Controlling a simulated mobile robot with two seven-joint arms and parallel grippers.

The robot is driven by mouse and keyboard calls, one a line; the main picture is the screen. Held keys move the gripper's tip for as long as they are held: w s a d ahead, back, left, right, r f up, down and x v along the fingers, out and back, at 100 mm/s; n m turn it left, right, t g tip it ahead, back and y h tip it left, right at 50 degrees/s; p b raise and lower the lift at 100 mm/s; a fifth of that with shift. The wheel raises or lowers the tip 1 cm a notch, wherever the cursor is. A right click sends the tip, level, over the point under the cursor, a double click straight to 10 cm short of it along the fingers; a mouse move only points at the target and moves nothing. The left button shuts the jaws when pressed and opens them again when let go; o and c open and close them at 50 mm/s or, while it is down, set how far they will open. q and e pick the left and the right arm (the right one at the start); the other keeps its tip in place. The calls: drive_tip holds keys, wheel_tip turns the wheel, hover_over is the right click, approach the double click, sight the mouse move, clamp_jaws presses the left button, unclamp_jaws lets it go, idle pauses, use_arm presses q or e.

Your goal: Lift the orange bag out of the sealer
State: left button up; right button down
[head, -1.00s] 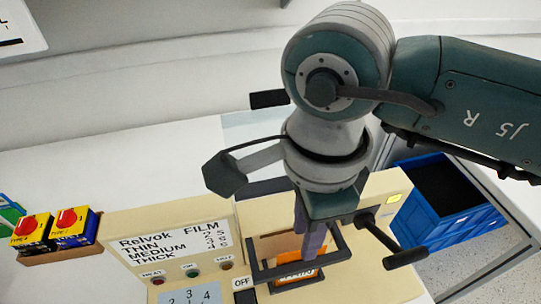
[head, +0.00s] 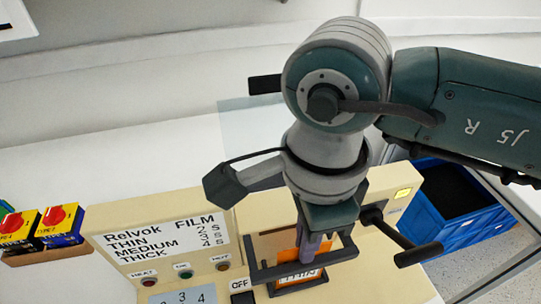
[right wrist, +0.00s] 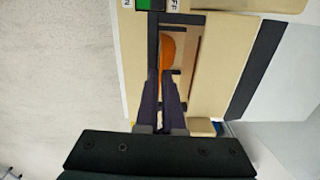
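The orange bag (head: 285,274) stands in the dark jaw frame of the beige sealer (head: 357,285), with its white label partly behind the frame. My right gripper (head: 308,255) points down into the frame, its two purple-grey fingers close at the bag. In the right wrist view, the fingertips (right wrist: 160,77) reach the near end of the orange bag (right wrist: 168,50). The fingers are close together with a narrow gap, and I cannot tell if they press on the bag. My left gripper is not in view.
A dark-handled lever (head: 405,243) sticks out at the sealer's right. A front panel with lamps and a film label (head: 160,245) is at the left. A blue crate (head: 455,225) is at the right.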

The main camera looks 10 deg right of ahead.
idle(0.5)
wheel_tip(320, 180, up, 13)
drive_tip(key=p, duration=1)
drive_tip(key=shift+f, duration=0.2)
idle(0.5)
